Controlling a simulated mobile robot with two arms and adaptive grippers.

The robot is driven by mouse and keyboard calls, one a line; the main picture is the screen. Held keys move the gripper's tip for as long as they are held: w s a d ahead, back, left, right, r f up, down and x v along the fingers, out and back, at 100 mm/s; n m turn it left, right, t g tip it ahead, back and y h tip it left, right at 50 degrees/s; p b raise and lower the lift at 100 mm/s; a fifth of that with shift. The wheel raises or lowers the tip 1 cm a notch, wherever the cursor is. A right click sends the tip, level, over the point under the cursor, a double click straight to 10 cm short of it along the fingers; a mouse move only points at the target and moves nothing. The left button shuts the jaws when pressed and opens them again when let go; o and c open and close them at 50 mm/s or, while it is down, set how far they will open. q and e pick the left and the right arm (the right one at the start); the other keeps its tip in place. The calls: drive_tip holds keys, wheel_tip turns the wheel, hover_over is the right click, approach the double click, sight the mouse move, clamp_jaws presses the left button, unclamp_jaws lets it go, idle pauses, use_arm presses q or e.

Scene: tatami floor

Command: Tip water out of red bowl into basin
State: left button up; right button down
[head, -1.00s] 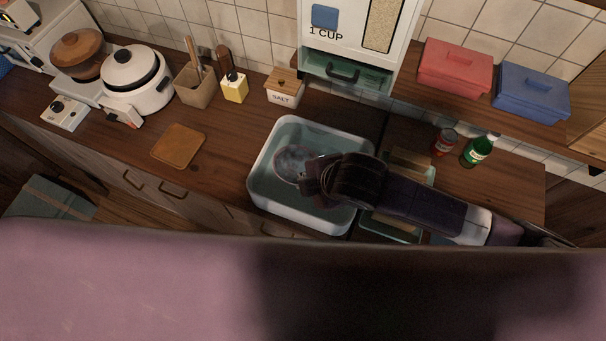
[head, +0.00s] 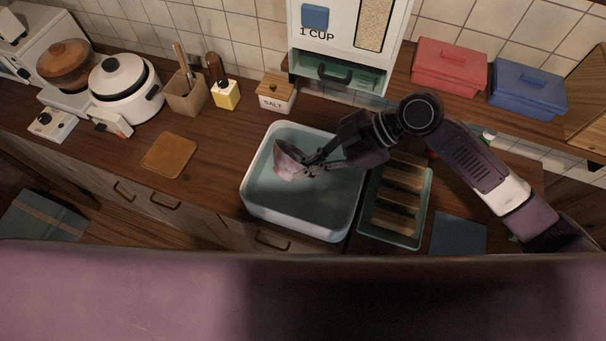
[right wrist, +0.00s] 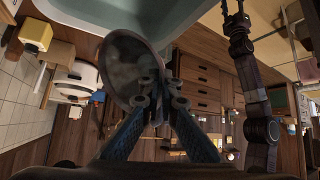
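The red bowl (head: 288,163) looks pinkish in the head view and is tipped steeply over the basin. My right gripper (head: 312,164) is shut on its rim from the right. The bowl also shows large in the right wrist view (right wrist: 128,68), with the fingertips (right wrist: 163,100) at its edge. The basin (head: 257,213) is a white tub with a bluish-green inside, on the counter under the bowl. I cannot make out a stream of water or what is left in the bowl. My left arm shows in the right wrist view; its gripper (right wrist: 235,20) is too small and dark to read.
A green rack tray (head: 364,222) stands close to the basin's right. A rice dispenser (head: 345,50) stands behind. A salt box (head: 277,96) and a brown board (head: 169,155) lie to the left. Counter between board and basin is clear.

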drive_tip(key=w+d+m+g+y+b, duration=0.1)
drive_tip(key=b, duration=0.2)
drive_tip(key=w+d+r+g+y+b, duration=0.1)
drive_tip(key=y+b, duration=0.1)
drive_tip(key=b, duration=0.1)
drive_tip(key=shift+w+m+g+y+b, duration=0.25)
drive_tip(key=shift+m+g+y+b, duration=0.05)
drive_tip(key=shift+m+g+b, duration=0.1)
drive_tip(key=shift+w+d+r+g+y+b, duration=0.25)
drive_tip(key=shift+r+g+y+b, duration=0.15)
drive_tip(key=shift+b, duration=0.25)
idle(0.7)
